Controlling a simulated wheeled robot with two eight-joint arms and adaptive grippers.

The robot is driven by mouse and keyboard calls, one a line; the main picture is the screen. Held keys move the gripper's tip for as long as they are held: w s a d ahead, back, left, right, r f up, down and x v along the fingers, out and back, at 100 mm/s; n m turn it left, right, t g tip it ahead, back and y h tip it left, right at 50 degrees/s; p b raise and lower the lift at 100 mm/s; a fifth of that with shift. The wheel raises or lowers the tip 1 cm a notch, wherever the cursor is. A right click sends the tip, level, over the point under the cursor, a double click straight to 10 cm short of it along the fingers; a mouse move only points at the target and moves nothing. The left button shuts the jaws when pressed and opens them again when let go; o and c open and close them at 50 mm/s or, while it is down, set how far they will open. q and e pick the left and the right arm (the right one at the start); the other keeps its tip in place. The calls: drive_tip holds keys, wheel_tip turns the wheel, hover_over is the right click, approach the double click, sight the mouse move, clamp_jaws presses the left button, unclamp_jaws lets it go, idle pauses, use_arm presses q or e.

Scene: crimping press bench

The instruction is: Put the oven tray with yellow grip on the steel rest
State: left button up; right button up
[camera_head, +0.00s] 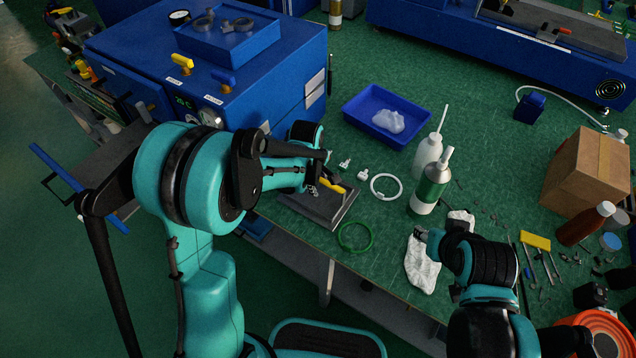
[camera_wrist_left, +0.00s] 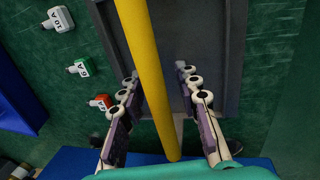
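The grey oven tray (camera_head: 318,207) lies near the bench's front edge, and its yellow grip (camera_head: 333,185) shows beside my left gripper (camera_head: 322,178). In the left wrist view the yellow grip (camera_wrist_left: 146,50) runs between the two spread fingers of my left gripper (camera_wrist_left: 157,76), with a gap on each side. The dark tray (camera_wrist_left: 205,35) lies beyond the grip. My left gripper is open and covers part of the tray in the head view. My right gripper (camera_head: 443,236) is over a white cloth; its opening is unclear. I cannot tell the steel rest apart for certain.
A blue oven (camera_head: 215,80) stands behind my left arm. A blue bin (camera_head: 362,103), a white ring (camera_head: 386,187), a green ring (camera_head: 355,237) and a green-labelled bottle (camera_head: 430,188) are right of the tray. A cardboard box (camera_head: 585,170) stands at the right.

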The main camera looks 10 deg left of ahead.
use_arm(q)
wheel_tip(320, 180, up, 11)
drive_tip(key=s+p, duration=0.2)
drive_tip(key=p, duration=0.2)
drive_tip(key=s+a+r+m+t, duration=0.2)
drive_tip(key=s+a+r+m, duration=0.1)
drive_tip(key=s+m, duration=0.3)
drive_tip(key=s+a+r+m+t, duration=0.3)
drive_tip(key=s+r+m, duration=0.3)
drive_tip(key=s, duration=0.5)
drive_tip(key=shift+a+m+y+p, duration=0.35)
drive_tip(key=shift+a+m, duration=0.25)
drive_tip(key=shift+m, duration=0.2)
drive_tip(key=shift+s, duration=0.1)
